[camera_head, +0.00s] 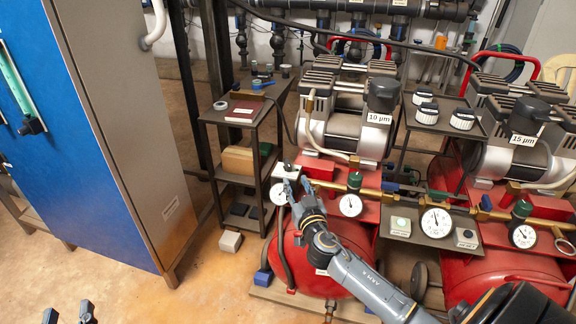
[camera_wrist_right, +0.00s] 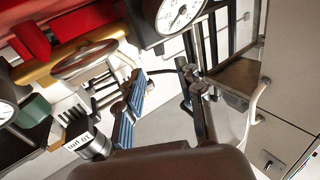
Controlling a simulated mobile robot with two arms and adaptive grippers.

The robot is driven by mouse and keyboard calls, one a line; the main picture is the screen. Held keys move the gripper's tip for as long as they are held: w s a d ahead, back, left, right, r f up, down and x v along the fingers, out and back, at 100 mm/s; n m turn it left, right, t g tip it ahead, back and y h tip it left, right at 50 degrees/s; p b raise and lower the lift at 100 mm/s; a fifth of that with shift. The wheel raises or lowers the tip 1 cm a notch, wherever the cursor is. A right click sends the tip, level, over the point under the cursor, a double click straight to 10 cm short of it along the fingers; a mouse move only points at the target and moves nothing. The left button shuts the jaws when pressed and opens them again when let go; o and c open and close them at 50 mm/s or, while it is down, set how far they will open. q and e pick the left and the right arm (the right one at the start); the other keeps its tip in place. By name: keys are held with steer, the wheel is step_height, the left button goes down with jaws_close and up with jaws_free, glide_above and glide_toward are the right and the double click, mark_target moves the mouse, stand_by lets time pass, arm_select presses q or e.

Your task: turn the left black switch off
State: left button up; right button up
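The left compressor carries a black switch box (camera_head: 382,95) above its "10 µm" label. A similar black box (camera_head: 524,112) is on the right compressor, by the "15 µm" label. I cannot tell for certain which black part is the named switch, or its on/off state. My right gripper (camera_head: 296,187) is beside the leftmost gauge, in front of the left compressor and well below its black box. In the right wrist view its fingers (camera_wrist_right: 165,110) are apart with nothing between them. My left gripper (camera_head: 69,314) is open and empty at the bottom left, over the floor.
A brass pipe (camera_head: 384,195) with green valves and white gauges (camera_head: 436,222) runs before the red tanks. A small shelf rack (camera_head: 242,112) stands left of the compressor. A blue-fronted cabinet (camera_head: 110,130) fills the left. The floor between cabinet and tanks is mostly clear.

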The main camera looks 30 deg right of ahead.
mark_target(290, 168)
steer(key=b+x, duration=0.1)
steer(key=x, duration=0.8)
steer(key=shift+w+d+f, duration=0.1)
arm_select(q)
step_height(290, 168, up, 6)
steer(key=s+t+h, duration=0.1)
steer(key=t, duration=0.3)
steer(key=shift+s+d+h, duration=0.15)
steer(key=shift+d+h, duration=0.15)
arm_select(e)
steer(key=shift+w+d, duration=0.15)
steer(key=shift+w, duration=0.35)
arm_select(q)
steer(key=shift+r, duration=0.1)
arm_select(e)
jaws_close()
